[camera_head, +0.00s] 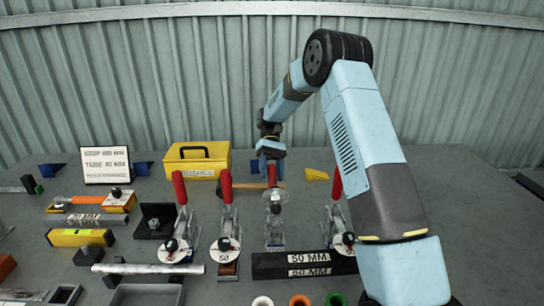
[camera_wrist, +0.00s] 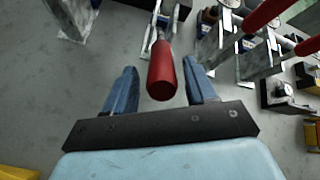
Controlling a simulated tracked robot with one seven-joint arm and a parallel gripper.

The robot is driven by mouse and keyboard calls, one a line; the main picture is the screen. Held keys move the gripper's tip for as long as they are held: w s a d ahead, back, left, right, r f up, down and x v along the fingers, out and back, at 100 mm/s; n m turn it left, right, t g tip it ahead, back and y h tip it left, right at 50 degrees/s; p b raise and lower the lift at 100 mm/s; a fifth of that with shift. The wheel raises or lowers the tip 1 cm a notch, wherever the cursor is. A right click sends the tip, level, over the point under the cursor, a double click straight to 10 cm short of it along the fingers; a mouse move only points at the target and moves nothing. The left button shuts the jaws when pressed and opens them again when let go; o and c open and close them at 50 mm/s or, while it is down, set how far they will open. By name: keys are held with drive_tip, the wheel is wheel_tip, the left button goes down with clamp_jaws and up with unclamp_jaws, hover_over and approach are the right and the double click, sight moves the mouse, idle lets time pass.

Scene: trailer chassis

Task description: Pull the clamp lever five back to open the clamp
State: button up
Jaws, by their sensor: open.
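A row of toggle clamps with red lever handles stands on the grey table. My gripper (camera_head: 270,158) is over the third clamp from the left (camera_head: 275,222), and its red handle (camera_head: 272,176) shows just below the gripper. In the wrist view this red handle (camera_wrist: 162,80) lies between the two blue fingers of my open gripper (camera_wrist: 160,68), with a gap on both sides. I cannot read which lever is number five. Other upright red handles are at the far left (camera_head: 180,188), second from left (camera_head: 226,187) and right (camera_head: 336,184).
A yellow toolbox (camera_head: 197,160) and a hammer (camera_head: 250,185) lie behind the clamps. A black 50 MM block (camera_head: 305,265) lies in front. Neighbouring red handles (camera_wrist: 270,12) stand to the right in the wrist view. A white sign (camera_head: 106,165) stands at the left.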

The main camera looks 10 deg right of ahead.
drive_tip(key=v, duration=0.9)
drive_tip(key=shift+w, duration=0.35)
drive_tip(key=shift+d+r, duration=0.1)
drive_tip(key=shift+r, duration=0.1)
